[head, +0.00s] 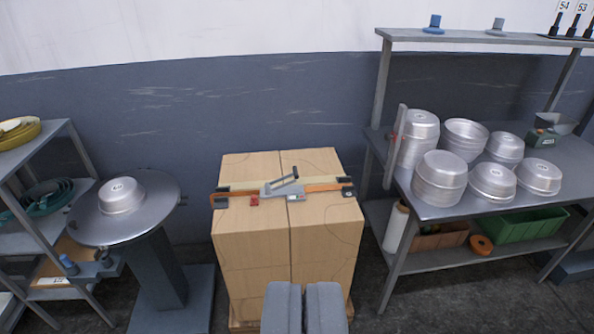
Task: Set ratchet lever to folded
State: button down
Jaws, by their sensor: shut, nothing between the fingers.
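The ratchet (281,189) lies on top of a stack of cardboard boxes (253,235) in the middle of the head view. An orange strap (322,187) runs across the box tops through it, with dark corner pieces at both ends. The ratchet lever (285,181) is grey and stands tilted up from the ratchet body, rising to the right. A small red piece (254,201) sits just left of the ratchet. My gripper (303,292) is at the bottom centre, in front of the boxes, its two grey fingers together and empty. It is apart from the ratchet.
A round pedestal table (88,229) with a metal pan (121,195) stands left. Shelves (45,145) with coiled straps are at the far left. A workbench (455,212) with several pans stands right. Floor shows between the boxes and both tables.

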aim_at(295, 173)
jog(key=z, duration=0.2)
jog(key=i, duration=2.15)
jog(key=u, duration=1)
